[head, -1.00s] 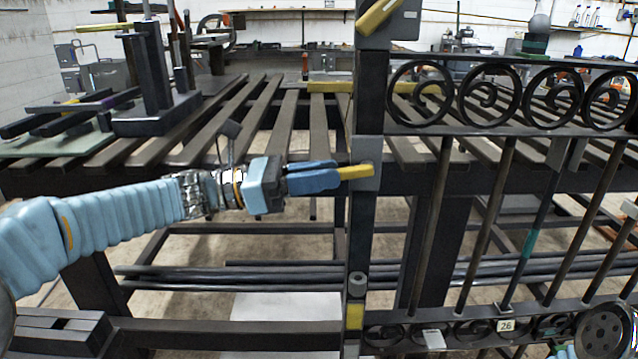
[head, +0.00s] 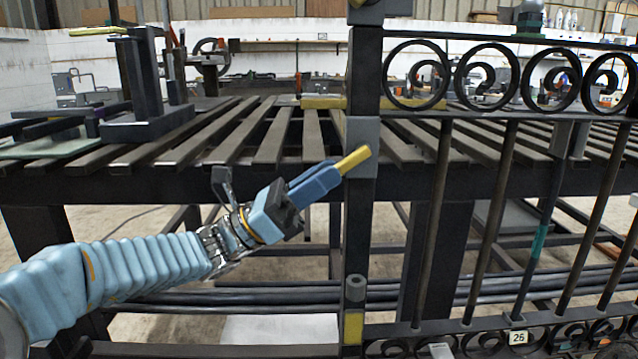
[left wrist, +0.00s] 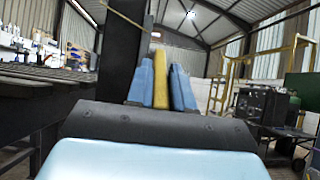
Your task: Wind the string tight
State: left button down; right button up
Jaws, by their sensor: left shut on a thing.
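My left gripper (head: 328,176) comes in from the left, angled up to the right. Its blue fingers are shut on a yellow handle (head: 355,160). The handle's free end lies in front of a grey block (head: 362,135) on the dark gate post (head: 362,220). In the left wrist view the yellow handle (left wrist: 160,75) stands between the blue fingers, beside a dark upright. Whether the handle is joined to the block I cannot tell. I cannot make out a string. My right gripper is not in view.
A scrollwork gate (head: 490,112) with vertical bars and a tag marked 26 (head: 518,338) spans the right. Behind stands a slatted bench (head: 225,140) with a dark fixture (head: 148,122) on its left. Lower on the post is a yellow band (head: 352,328).

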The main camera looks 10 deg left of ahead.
pick_arm(q)
jog(key=c, duration=1.1)
grip_release()
jog(key=v, duration=1.4)
jog(key=shift+b, duration=0.35)
